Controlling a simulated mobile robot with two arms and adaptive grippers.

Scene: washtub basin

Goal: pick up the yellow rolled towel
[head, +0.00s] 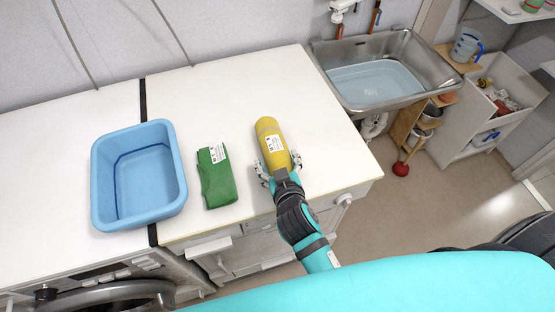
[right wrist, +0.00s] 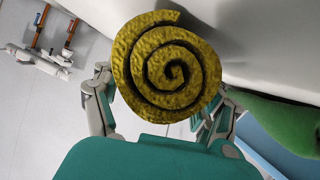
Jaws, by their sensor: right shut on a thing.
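The yellow rolled towel (head: 269,134) lies lengthwise on the white counter, with a white label on its side. My right gripper (head: 279,167) is at its near end, with one finger on each side, shut on the towel. In the right wrist view the towel's spiral end (right wrist: 170,68) faces the camera, between the two fingers of my right gripper (right wrist: 163,108). I cannot tell whether the towel is lifted off the counter. My left gripper is not in view.
A green folded cloth (head: 216,178) with a label lies left of the towel. A blue basin (head: 181,180) stands further left. A metal sink (head: 440,72) holding water is at the right. The counter (head: 215,95) behind the cloth is clear.

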